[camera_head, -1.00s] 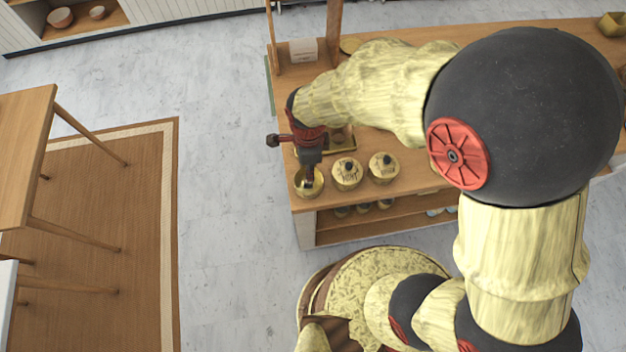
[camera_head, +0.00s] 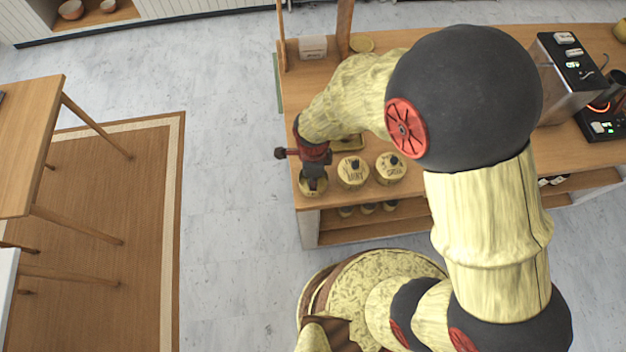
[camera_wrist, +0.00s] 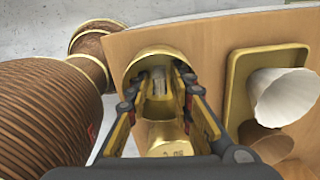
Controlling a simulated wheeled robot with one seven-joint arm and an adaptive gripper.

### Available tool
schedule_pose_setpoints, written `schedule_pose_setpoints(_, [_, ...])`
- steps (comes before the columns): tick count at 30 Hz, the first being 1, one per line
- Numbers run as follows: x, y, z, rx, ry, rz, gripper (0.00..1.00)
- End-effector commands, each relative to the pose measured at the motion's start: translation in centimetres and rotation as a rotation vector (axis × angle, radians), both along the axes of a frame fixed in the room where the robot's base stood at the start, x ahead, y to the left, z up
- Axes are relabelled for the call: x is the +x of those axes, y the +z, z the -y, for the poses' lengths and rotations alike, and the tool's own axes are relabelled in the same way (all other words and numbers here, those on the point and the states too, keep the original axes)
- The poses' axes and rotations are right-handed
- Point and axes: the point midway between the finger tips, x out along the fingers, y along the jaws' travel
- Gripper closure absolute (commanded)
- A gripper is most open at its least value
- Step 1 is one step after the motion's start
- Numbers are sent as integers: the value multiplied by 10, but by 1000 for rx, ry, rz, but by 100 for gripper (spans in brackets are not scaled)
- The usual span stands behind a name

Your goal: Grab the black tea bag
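My gripper (camera_head: 314,182) points down into an open gold canister (camera_head: 313,189) at the near left corner of the counter. In the wrist view, my gripper (camera_wrist: 158,84) reaches inside the canister's rim (camera_wrist: 133,66). Its side links stand apart, but the fingertips are too cramped to tell whether they are apart or closed. A gold surface with small dark marks (camera_wrist: 165,138) shows between the links. I cannot make out a black tea bag; any bag in the canister is hidden by the fingers.
Two lidded canisters, one marked mint (camera_head: 352,174) and one marked green (camera_head: 390,169), stand just right. A gold tray (camera_wrist: 238,88) holds a pale fluted cup (camera_wrist: 283,97). A coffee machine (camera_head: 572,75) stands at the right. Open floor (camera_head: 235,200) lies left of the counter (camera_head: 430,190).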

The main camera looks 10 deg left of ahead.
Motion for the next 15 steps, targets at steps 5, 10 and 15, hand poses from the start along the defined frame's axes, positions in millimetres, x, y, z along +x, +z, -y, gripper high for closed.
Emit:
schedule_pose_setpoints(5, [0,0,0,0,0,0,86])
schedule_pose_setpoints(10, [0,0,0,0,0,0,95])
schedule_pose_setpoints(15, [0,0,0,0,0,0,97])
